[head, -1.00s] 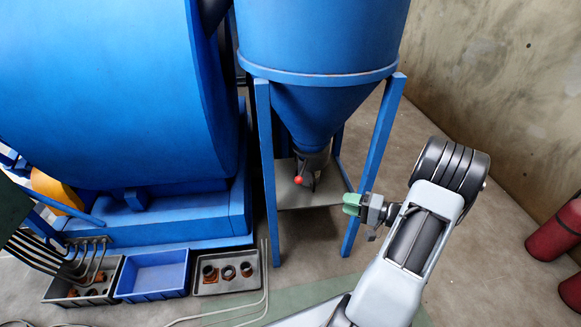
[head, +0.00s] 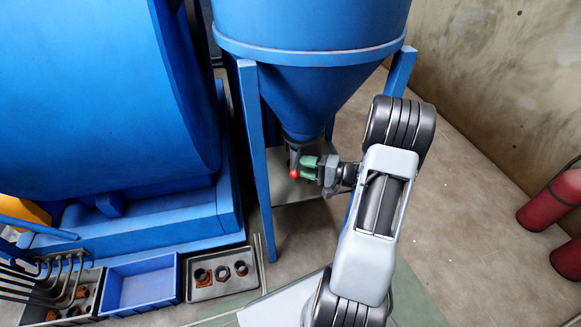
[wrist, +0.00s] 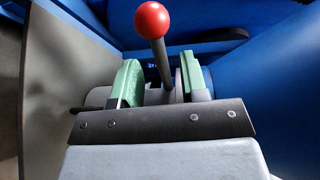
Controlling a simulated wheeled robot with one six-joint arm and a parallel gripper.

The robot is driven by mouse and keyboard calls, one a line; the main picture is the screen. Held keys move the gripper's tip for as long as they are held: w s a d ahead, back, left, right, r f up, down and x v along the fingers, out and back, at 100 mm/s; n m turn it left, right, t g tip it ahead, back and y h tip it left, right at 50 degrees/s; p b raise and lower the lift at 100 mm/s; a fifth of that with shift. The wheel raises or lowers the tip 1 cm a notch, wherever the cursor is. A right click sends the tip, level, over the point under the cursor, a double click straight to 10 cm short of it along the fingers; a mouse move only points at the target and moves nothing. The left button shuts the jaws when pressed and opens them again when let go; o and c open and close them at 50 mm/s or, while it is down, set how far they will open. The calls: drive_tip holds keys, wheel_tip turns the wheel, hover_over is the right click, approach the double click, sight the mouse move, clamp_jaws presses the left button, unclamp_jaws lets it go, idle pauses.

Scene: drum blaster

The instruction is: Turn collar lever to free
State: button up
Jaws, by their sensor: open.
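The collar lever is a dark rod with a red ball knob (head: 293,174), at the bottom outlet of the blue hopper (head: 310,90). In the wrist view the red knob (wrist: 152,20) is at the top, and the lever rod (wrist: 163,62) runs down between the two green finger pads. My gripper (head: 311,167) is open at the outlet, its fingers spread to either side of the rod. A gap shows between the rod and the left pad; the right pad is closer to it, and contact is unclear. The collar is mostly hidden behind my gripper.
The hopper's blue legs (head: 257,160) stand either side of the outlet. A large blue drum (head: 80,90) is at left. A blue tray (head: 140,285) and a grey tray with several rings (head: 222,290) lie on the floor.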

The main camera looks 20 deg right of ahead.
drive_tip(key=shift+b+x, duration=0.8)
drive_tip(key=shift+x, duration=2)
clamp_jaws()
